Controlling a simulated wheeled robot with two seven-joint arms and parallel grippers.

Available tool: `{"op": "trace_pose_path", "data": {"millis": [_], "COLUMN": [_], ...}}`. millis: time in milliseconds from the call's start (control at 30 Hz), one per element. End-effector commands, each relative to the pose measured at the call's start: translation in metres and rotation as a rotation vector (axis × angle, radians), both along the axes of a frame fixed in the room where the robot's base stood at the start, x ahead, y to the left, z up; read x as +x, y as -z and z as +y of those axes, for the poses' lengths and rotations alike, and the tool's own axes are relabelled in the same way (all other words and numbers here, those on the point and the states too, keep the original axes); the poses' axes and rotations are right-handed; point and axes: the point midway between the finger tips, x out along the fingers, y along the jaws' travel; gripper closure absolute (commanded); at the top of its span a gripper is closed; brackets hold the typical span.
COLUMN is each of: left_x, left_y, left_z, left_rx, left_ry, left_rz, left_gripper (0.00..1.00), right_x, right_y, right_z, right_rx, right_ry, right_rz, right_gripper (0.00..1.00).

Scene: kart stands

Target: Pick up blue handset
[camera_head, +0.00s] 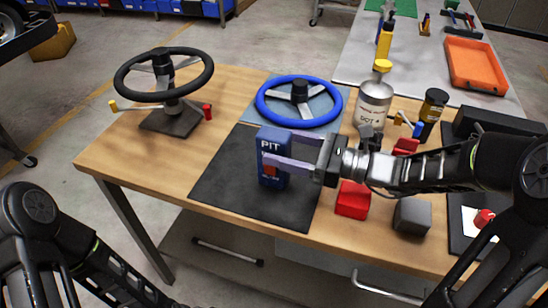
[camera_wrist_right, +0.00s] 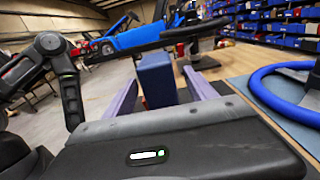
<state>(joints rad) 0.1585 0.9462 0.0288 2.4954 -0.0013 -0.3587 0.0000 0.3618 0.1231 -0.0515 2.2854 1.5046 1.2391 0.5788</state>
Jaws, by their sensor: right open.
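The blue handset (camera_head: 272,180), a box shape marked PIT with a red patch on its front, stands upright on the black mat (camera_head: 225,185). My right gripper (camera_head: 280,150) is open, reaching in from the right, with its fingers at the handset's upper part. In the right wrist view the handset (camera_wrist_right: 156,80) shows between the two pale purple fingers (camera_wrist_right: 163,95), with some room seen toward the right finger. Whether either finger touches it, I cannot tell. My left arm shows at the lower left, but its gripper is out of view.
A blue steering wheel (camera_head: 258,98) lies just behind the mat; a black steering wheel (camera_head: 120,82) stands at the left. A DOT 4 can (camera_head: 374,103), a dark bottle (camera_head: 431,106), a red block (camera_head: 352,200) and a grey block (camera_head: 412,216) are close to my right arm.

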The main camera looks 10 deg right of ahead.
Motion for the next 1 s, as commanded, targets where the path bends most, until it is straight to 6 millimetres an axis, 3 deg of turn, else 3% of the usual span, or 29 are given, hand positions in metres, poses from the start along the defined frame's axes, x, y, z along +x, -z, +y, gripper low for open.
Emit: {"op": "trace_pose_path", "data": {"millis": [400, 1000], "left_x": [0.0, 0.0], "left_y": [-0.005, -0.005], "left_z": [0.0, 0.0], "left_rx": [0.0, 0.0], "left_ry": [0.0, 0.0], "left_rz": [0.0, 0.0], "left_gripper": [1.0, 1.0], "right_x": [0.025, 0.026], "right_y": [0.002, 0.003], "right_z": [0.042, 0.043], "right_rx": [0.001, 0.0], "right_ry": [-0.001, 0.0], "right_rz": [-0.001, 0.0], "right_gripper": [0.35, 0.35]}}
